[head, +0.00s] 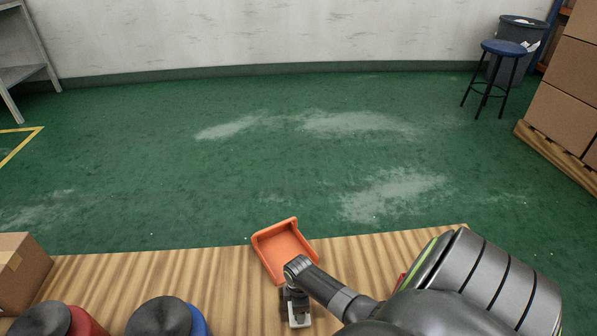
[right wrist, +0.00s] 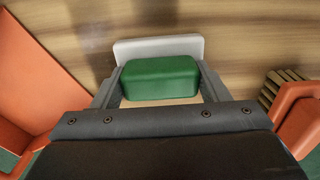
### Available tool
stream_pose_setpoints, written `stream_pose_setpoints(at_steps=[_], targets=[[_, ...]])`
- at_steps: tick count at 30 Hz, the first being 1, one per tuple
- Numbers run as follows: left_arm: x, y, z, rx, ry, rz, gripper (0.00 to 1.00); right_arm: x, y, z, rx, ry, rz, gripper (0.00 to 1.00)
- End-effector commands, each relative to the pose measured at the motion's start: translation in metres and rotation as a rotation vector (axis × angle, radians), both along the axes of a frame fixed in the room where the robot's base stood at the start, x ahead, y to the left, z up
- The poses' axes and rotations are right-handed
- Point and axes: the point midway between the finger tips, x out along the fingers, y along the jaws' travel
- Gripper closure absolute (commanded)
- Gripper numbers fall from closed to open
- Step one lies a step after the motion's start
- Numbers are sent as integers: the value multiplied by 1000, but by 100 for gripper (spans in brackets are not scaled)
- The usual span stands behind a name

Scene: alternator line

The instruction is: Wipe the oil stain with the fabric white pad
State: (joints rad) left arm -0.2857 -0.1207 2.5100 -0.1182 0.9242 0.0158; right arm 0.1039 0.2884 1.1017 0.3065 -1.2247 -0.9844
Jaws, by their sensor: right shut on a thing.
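My right gripper (head: 297,292) is over the table's near part, pointing down. In the right wrist view its fingers (right wrist: 160,88) are shut on the green grip (right wrist: 160,78) of the white pad (right wrist: 158,46). The pad's white part shows beyond the green grip, and a little white (head: 299,320) shows below the gripper in the head view. I cannot tell whether the pad touches the table. A darker patch (right wrist: 98,40) on the wood left of the pad may be the oil stain or a shadow. My left gripper is out of view.
An orange dustpan-like tray (head: 283,249) lies beside my gripper on the wooden table (head: 150,270). An orange brush (right wrist: 299,112) with pale bristles lies on the other side. A cardboard box (head: 22,275) and red and blue dark-topped containers (head: 165,318) stand at the left.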

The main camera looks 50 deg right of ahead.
Motion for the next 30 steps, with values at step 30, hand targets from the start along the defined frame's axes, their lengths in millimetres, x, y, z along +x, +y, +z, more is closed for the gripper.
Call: stream_pose_setpoints(at_steps=[30], targets=[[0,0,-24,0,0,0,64,47,-39,1,-2,-4,-1,50]])
